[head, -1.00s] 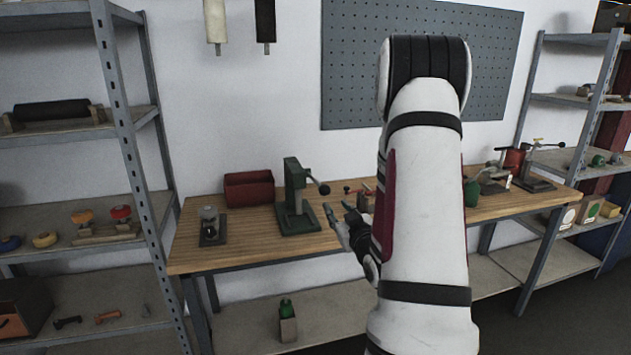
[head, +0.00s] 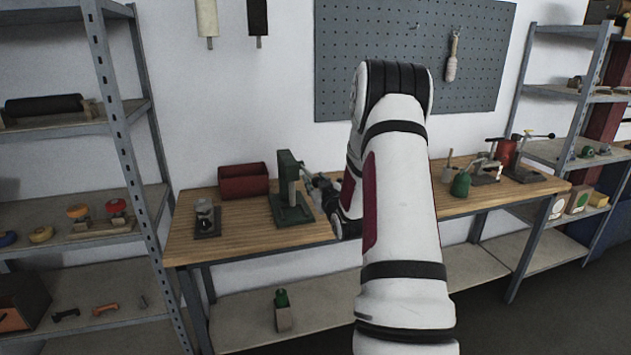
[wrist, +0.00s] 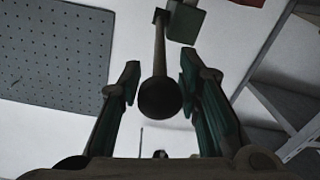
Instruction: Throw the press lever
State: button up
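The green press (head: 288,190) stands on the wooden bench, left of my arm. Its lever is mostly hidden by my gripper (head: 316,182) in the head view. In the wrist view, the lever (wrist: 160,48) runs from the green press head (wrist: 186,20) toward the camera and ends in a dark round knob (wrist: 160,98). My gripper (wrist: 160,74) is open, with one finger on each side of the lever and knob. I cannot tell whether either finger touches the knob.
A red bin (head: 243,182) and a small glass-topped device (head: 206,218) stand left of the press on the bench (head: 240,240). A green bottle (head: 461,184) and other tools stand at the right. A grey pegboard (head: 335,60) hangs behind.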

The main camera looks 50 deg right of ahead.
jog(key=shift+w+d, duration=0.15)
jog(key=shift+w, duration=0.15)
grip_shut()
